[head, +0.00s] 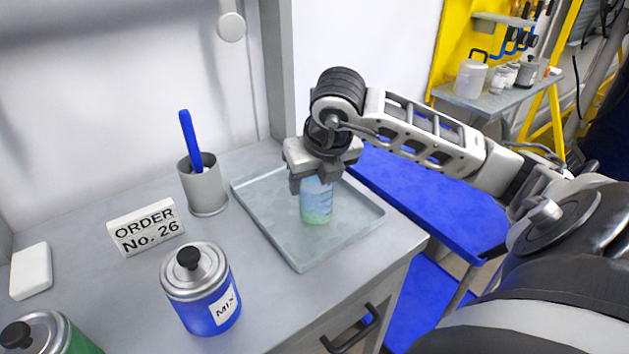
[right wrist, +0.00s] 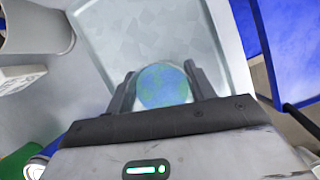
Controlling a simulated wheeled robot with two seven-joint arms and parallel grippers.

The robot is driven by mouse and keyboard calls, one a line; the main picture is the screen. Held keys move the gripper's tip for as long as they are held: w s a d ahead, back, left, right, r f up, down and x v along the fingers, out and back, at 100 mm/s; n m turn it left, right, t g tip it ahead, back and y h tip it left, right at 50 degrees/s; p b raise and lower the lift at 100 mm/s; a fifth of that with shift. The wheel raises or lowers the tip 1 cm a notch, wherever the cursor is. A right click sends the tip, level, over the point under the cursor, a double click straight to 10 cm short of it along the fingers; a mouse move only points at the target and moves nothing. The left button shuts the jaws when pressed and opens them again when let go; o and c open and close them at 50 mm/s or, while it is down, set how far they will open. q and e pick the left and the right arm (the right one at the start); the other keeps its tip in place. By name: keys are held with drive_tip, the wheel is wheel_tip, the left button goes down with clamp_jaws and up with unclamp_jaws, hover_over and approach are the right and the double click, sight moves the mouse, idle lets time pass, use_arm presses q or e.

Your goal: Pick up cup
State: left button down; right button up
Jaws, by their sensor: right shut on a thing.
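The cup (head: 316,202) is translucent with blue and green tones and stands upright over the grey tray (head: 262,226). Whether its base touches the tray is hard to tell. My right gripper (head: 315,182) comes down from above and is shut on the cup's upper part, hiding its rim. In the right wrist view the round blue-green top of the cup (right wrist: 162,86) sits between the two dark fingers of the right gripper (right wrist: 163,92). My left gripper is not in view.
A blue can labelled MIX (head: 203,290) stands left of the tray. Behind it are an ORDER No. 26 sign (head: 145,228) and a grey holder (head: 205,187) with a blue-handled tool. A green can (head: 50,335) is at the bottom left. A blue surface (head: 430,195) lies to the right.

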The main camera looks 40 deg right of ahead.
drive_tip(key=shift+r, duration=0.65)
use_arm(q)
drive_tip(key=b, duration=0.2)
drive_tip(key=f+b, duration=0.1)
drive_tip(key=b, duration=0.1)
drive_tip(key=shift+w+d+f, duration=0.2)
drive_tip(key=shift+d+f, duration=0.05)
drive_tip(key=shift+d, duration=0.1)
use_arm(e)
drive_tip(key=s+a+r, duration=0.2)
drive_tip(key=s+r, duration=0.8)
drive_tip(key=s, duration=0.3)
drive_tip(key=shift+a+r, duration=0.4)
drive_tip(key=shift+s, duration=0.15)
drive_tip(key=shift+a, duration=0.1)
